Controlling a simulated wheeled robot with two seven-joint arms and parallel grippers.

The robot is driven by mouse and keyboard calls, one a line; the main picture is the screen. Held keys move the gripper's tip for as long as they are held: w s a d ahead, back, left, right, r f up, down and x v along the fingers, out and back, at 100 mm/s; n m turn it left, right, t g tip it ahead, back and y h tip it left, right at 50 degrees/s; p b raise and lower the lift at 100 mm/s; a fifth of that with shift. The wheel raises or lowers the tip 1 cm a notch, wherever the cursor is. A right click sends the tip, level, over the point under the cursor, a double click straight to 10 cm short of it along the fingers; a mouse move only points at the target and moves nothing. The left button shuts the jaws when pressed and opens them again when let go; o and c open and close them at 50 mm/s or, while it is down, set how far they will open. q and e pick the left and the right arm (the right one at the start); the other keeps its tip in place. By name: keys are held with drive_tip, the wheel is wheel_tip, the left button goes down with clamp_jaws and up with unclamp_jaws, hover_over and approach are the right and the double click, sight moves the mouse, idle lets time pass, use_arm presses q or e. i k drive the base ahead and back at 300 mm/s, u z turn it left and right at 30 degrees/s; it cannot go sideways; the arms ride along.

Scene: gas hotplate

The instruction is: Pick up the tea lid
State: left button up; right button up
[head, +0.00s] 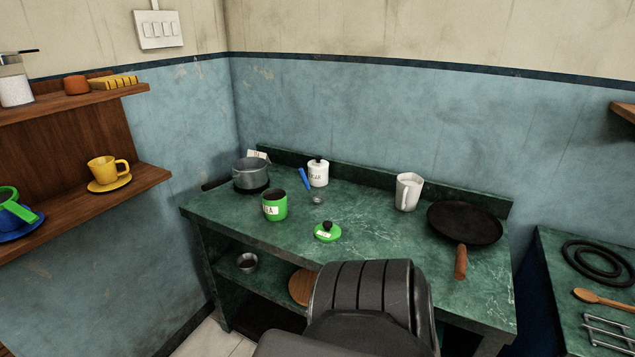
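The tea lid (327,236) is a small green disc with a black knob and a pale label. It lies knob up on the green marble-like counter (375,231), toward the front. The green canister (275,207), with a white label partly reading "EA", stands open just left of and behind the lid. Neither of my grippers shows in the head view.
Behind are a grey pot (250,174), a white lidded jar (318,173) and a blue-handled utensil (304,180). A white jug (408,192) and a black pan (464,223) with a wooden handle stand to the right. The counter right of the lid is clear.

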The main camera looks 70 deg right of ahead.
sight(327, 232)
drive_tip(key=z, duration=0.6)
drive_tip(key=i, duration=0.75)
drive_tip(key=z, duration=0.85)
